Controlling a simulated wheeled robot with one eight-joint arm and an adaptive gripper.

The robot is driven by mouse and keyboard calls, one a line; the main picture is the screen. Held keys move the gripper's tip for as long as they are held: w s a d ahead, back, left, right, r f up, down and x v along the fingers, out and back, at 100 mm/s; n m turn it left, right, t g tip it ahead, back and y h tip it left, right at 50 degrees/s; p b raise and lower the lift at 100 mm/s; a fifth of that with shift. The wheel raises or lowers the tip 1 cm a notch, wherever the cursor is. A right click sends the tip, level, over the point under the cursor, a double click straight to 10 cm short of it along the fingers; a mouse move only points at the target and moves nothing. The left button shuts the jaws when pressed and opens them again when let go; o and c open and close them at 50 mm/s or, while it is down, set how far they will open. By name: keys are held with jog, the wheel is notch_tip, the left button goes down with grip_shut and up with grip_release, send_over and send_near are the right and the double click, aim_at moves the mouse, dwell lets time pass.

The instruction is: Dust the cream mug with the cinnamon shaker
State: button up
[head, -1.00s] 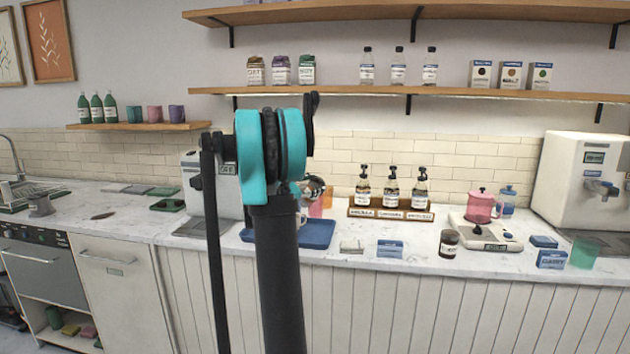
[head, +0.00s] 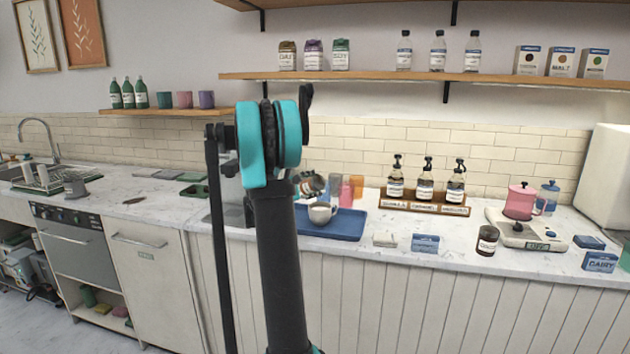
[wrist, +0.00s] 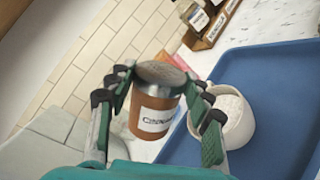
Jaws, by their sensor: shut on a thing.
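The cinnamon shaker (wrist: 153,112) is a brown jar with a grey metal lid and a white label. My gripper (wrist: 160,80) is shut around it, one finger on each side, in the wrist view. The cream mug (wrist: 236,112) stands upright on the blue tray (wrist: 275,75), just right of the shaker and partly behind the right finger; pale contents show inside it. In the head view the mug (head: 322,212) is right of my arm, and my gripper (head: 312,186) is above and behind it, partly hidden by the arm. The shaker's exact tilt is hard to judge.
A wooden rack (head: 424,207) with pump bottles stands right of the tray. Orange and pink cups (head: 345,193) stand behind the mug.

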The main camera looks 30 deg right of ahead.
jog(key=shift+f+m, duration=1.65)
jog(key=shift+m, duration=0.25)
jog(key=shift+r, duration=0.1)
jog(key=shift+r, duration=0.95)
jog(key=shift+f, duration=1.05)
